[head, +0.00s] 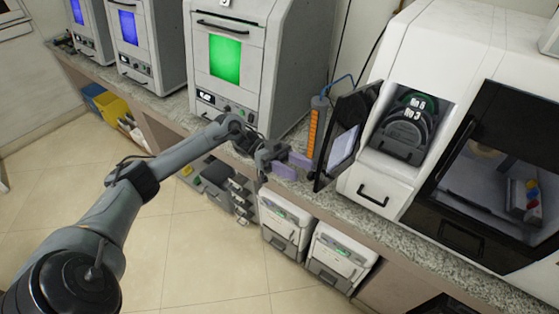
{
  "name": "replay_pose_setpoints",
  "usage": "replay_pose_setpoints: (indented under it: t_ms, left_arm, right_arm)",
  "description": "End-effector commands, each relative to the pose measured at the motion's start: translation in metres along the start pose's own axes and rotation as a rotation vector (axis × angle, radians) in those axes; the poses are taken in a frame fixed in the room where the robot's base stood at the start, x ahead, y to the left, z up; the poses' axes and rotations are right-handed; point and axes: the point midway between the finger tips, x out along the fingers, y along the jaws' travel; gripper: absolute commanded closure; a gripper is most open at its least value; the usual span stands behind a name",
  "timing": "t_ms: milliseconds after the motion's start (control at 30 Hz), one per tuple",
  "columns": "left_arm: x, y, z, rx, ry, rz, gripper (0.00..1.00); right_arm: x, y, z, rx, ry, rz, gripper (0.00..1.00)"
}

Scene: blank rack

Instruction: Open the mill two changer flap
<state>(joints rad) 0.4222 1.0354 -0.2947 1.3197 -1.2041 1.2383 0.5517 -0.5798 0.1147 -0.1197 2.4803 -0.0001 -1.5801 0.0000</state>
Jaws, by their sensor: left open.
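The changer flap (342,146) is a dark-framed panel with a pale inset. It stands swung out at the left side of the white mill (367,166). The changer opening beside it is uncovered and shows dark round blank holders (402,135), one marked "No 3". My left gripper (291,166) is open and empty, with its purple-grey fingers just left of the flap's lower part. I cannot tell whether a fingertip touches the flap. My right gripper is out of view.
A black-framed window (485,185) fills the mill's right side. Furnaces, one with a green screen (225,58), line the counter (470,262) to the left. White units (338,255) stand below. The floor is clear.

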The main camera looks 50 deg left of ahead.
Motion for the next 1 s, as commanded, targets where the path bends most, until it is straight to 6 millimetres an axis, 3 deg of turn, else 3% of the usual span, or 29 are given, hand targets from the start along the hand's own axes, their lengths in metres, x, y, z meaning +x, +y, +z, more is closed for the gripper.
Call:
replay_pose_setpoints:
  t_ms: [167, 400, 700, 1000]
  left_arm:
    - [-0.035, -0.001, 0.004, 0.002, -0.005, -0.004, 0.47]
    - [-0.064, -0.001, 0.003, 0.001, -0.002, -0.001, 0.47]
    - [-0.081, 0.000, 0.001, 0.001, -0.001, 0.000, 0.47]
    - [-0.082, 0.000, -0.001, 0.000, 0.001, 0.001, 0.47]
  right_arm:
    - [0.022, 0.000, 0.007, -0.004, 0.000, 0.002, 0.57]
    - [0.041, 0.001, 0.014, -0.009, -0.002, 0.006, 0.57]
    - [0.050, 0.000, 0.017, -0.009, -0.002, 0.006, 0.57]
    - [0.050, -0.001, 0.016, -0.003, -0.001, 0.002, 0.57]
